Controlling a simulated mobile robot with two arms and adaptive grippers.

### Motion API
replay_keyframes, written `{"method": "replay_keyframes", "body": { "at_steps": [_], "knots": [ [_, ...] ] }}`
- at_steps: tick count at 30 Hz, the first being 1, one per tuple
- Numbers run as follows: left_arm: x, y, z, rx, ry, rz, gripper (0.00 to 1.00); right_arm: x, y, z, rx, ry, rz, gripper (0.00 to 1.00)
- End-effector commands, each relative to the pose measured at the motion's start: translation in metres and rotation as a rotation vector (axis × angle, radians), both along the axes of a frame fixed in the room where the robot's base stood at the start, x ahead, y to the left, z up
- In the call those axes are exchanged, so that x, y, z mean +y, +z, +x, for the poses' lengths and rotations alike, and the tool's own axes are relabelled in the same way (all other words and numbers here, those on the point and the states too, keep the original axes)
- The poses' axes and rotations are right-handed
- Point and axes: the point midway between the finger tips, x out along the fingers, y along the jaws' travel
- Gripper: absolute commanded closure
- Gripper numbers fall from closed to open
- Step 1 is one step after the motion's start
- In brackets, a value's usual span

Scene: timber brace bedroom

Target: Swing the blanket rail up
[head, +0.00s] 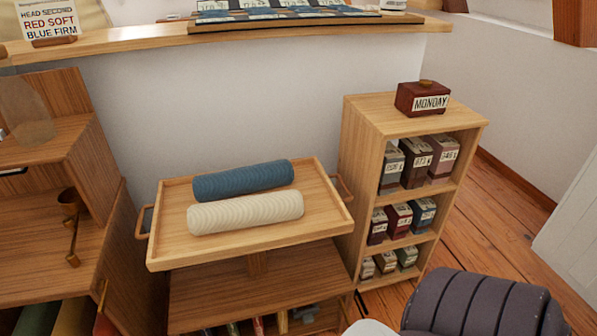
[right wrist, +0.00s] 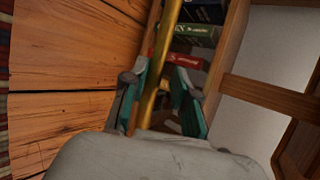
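In the right wrist view a brass-coloured rod (right wrist: 168,38), which looks like the blanket rail, runs from the top edge down between the fingers of my right gripper (right wrist: 160,68). The gripper's teal-padded fingers stand apart on either side of the rod. The rod lies nearer the left finger, and a gap shows on its right. The rod's lower end is hidden behind the grey gripper body. The rail cannot be made out in the head view. My left gripper is in neither view.
In the right wrist view, books (right wrist: 194,34) stand in a wooden frame beyond the rod, with plank flooring (right wrist: 60,125) at left. In the head view, a tray table (head: 245,239) holds blue and cream rolls, beside a small shelf (head: 365,125) of boxes.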

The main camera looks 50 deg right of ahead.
Motion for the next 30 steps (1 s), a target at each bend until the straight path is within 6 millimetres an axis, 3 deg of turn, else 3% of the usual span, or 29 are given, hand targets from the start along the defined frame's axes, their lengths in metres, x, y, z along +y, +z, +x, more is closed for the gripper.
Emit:
{"method": "replay_keyframes", "body": {
  "at_steps": [9,15,30],
  "knots": [
    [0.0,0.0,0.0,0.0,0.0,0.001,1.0,0.001,0.04,-0.055,0.003,-0.001,-0.002,0.73],
    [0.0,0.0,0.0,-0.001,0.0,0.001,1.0,0.002,0.059,-0.078,0.001,0.0,-0.003,0.73],
    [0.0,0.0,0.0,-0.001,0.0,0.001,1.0,0.002,0.066,-0.086,0.0,0.0,-0.004,0.73]
  ]
}}
